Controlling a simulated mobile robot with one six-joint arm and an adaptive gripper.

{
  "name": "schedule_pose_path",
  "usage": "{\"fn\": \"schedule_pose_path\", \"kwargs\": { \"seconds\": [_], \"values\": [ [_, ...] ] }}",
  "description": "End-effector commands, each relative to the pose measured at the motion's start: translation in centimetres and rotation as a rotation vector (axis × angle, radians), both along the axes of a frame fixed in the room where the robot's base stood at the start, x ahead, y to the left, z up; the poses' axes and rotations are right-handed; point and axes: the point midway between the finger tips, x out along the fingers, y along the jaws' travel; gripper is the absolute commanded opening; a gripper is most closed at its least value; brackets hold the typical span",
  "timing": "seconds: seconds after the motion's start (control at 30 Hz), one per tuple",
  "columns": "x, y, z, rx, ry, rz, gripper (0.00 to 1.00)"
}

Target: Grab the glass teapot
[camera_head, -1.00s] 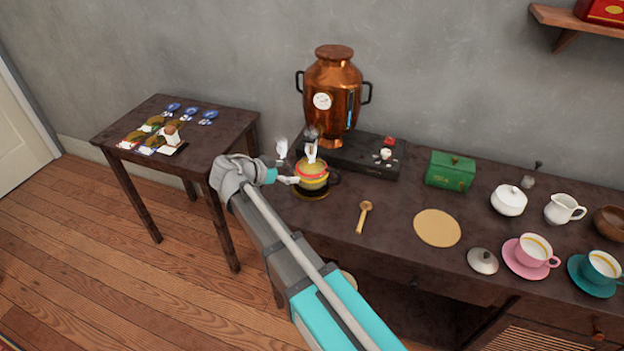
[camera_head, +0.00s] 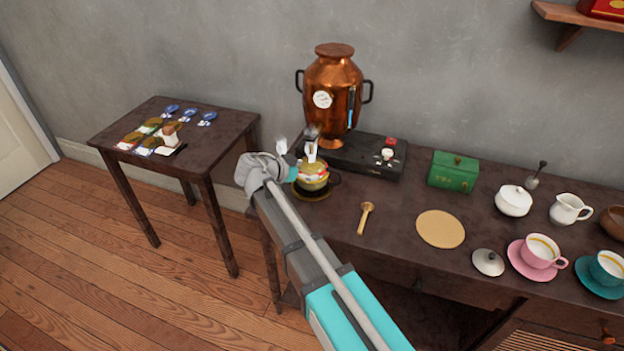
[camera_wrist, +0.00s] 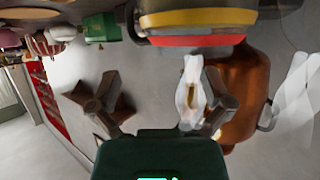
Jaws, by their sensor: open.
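A pot with yellow and red bands (camera_head: 313,177), which I take for the glass teapot, stands on a dark round saucer (camera_head: 311,195) at the left end of the long table. It has a dark handle on its right. My gripper (camera_head: 294,173) is at its left side, overlapping its left edge. In the wrist view the banded pot (camera_wrist: 195,28) fills the top centre, cut off by the edge. There the two dark fingers of my gripper (camera_wrist: 160,95) stand wide apart with nothing clamped between them. I cannot tell whether they touch the pot.
A copper samovar (camera_head: 333,92) stands on a dark base behind the pot, with pale wisps close by. A wooden spoon (camera_head: 366,217), a round tan mat (camera_head: 440,229) and a green box (camera_head: 453,171) lie to the right. A small side table (camera_head: 205,150) is at left.

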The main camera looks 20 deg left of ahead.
Motion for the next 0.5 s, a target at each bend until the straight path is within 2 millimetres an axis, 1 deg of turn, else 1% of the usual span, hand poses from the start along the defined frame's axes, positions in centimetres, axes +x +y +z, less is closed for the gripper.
{"fn": "schedule_pose_path", "kwargs": {
  "seconds": [0.03,0.13,0.5],
  "values": [
    [0.35,-0.28,-0.39,0.0,0.0,-0.001,1.0],
    [0.67,-0.54,-0.5,0.0,0.0,0.0,1.0],
    [0.78,-0.64,-0.48,0.0,0.0,0.0,1.0]
  ]
}}
